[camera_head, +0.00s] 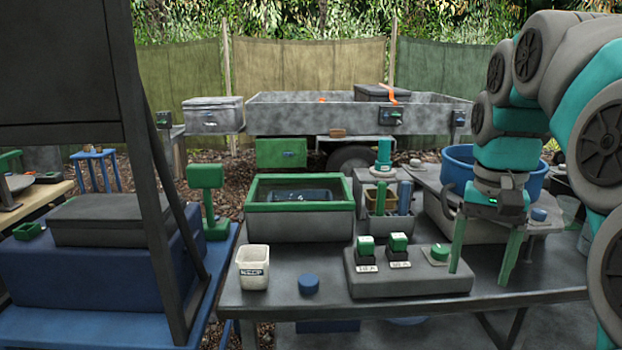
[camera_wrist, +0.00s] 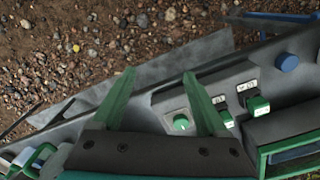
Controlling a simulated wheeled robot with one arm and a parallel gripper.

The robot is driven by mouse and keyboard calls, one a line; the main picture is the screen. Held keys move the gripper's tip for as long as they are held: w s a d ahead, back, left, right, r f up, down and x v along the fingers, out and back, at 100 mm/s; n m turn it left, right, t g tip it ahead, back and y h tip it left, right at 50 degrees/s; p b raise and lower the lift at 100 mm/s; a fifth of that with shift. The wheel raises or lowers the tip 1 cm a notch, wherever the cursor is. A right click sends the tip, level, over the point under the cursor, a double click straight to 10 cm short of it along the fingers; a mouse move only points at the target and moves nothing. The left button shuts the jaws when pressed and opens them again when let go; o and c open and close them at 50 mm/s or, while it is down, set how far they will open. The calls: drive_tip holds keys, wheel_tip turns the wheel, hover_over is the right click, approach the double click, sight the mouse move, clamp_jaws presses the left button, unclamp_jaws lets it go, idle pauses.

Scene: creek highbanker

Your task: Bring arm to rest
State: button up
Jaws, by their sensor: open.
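My gripper (camera_head: 480,275) hangs at the right of the near grey table (camera_head: 330,300), pointing down with its two green fingers spread apart. Nothing is between them. In the wrist view, my gripper (camera_wrist: 159,74) also shows open and empty. The grey control box (camera_head: 372,288) sits just left of the fingers in the head view. Its round green knob (camera_head: 440,251) is closest to the left finger; I cannot tell whether they touch. The knob (camera_wrist: 181,122) appears between the fingers in the wrist view. My teal and grey arm arches in from the right.
Two green switches (camera_head: 397,242) stand on the control box. A white cup (camera_head: 253,267) and a blue puck (camera_head: 309,285) are on the table's left. Behind are a green-rimmed tub (camera_head: 300,226) and a large blue basin (camera_head: 457,164). A dark post (camera_head: 147,170) rises at left.

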drive_tip(key=s+a+f+n, duration=0.2)
drive_tip(key=s+a+f, duration=0.3)
drive_tip(key=s+f, duration=0.6)
drive_tip(key=s+a+f+n+g, duration=0.1)
drive_tip(key=s+a+f+n, duration=0.2)
drive_tip(key=s+f, duration=0.7)
drive_tip(key=a+f, duration=0.1)
drive_tip(key=a, duration=0.1)
drive_tip(key=shift+s+a+n+g, duration=0.3)
drive_tip(key=shift+s, duration=0.1)
